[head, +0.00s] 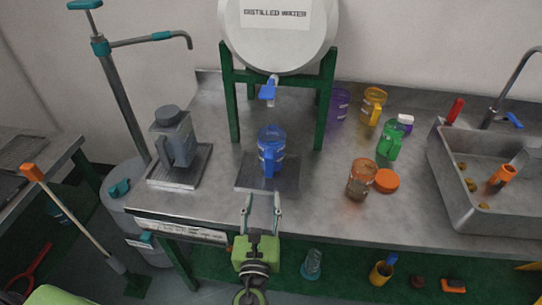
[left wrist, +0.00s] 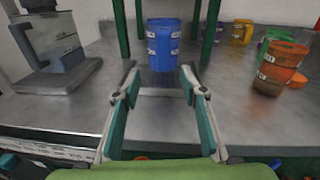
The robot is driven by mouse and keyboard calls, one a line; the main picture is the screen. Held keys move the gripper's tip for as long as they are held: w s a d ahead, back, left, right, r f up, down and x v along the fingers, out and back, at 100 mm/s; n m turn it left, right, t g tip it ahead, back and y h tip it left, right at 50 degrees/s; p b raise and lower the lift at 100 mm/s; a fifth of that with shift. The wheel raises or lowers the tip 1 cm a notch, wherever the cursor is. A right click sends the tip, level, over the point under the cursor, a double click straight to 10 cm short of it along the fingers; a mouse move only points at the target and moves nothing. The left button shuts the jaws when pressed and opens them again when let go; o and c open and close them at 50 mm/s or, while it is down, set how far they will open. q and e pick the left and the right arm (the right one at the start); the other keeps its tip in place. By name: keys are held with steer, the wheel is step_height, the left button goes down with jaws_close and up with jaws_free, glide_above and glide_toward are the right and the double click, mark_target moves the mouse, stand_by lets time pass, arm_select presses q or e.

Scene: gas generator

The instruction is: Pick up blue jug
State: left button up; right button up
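The blue jug (head: 271,148) stands upright on a dark square plate under the tap of the distilled water tank, with its handle toward me. In the left wrist view the blue jug (left wrist: 163,45) is straight ahead, beyond the fingertips. My left gripper (head: 262,200) is open and empty at the front edge of the counter, in front of the jug and apart from it. Its two fingers also show spread in the left wrist view (left wrist: 158,75). My right gripper is not in view.
The tank (head: 278,40) rests on a green stand (head: 325,100) whose legs flank the jug. A grey jug (head: 174,138) is at left. An orange-brown jar (head: 362,178) and an orange lid (head: 387,181) are at right.

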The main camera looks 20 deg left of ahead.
mark_target(269, 167)
arm_select(q)
steer(key=shift+w+d+r+m+h, duration=0.2)
steer(key=shift+w+d+m+h, duration=0.15)
steer(key=shift+m, duration=0.25)
steer(key=w, duration=0.2)
steer(key=w+p, duration=0.1)
steer(key=w, duration=0.1)
steer(key=w+a, duration=0.1)
steer(key=w, duration=0.2)
steer(key=shift+a, duration=0.1)
steer(key=shift+w+a+f+p, duration=0.1)
steer(key=shift+w+a+p, duration=0.15)
steer(key=shift+w, duration=0.75)
steer(key=shift+w+a+f+p, duration=0.15)
steer(key=shift+w+a, duration=0.15)
steer(key=shift+w, duration=0.75)
steer(key=shift+w+a+f+p, duration=0.1)
steer(key=shift+w+a+p, duration=0.15)
steer(key=shift+w, duration=0.75)
steer(key=shift+r, duration=0.1)
jaws_close()
steer(key=shift+r, duration=0.1)
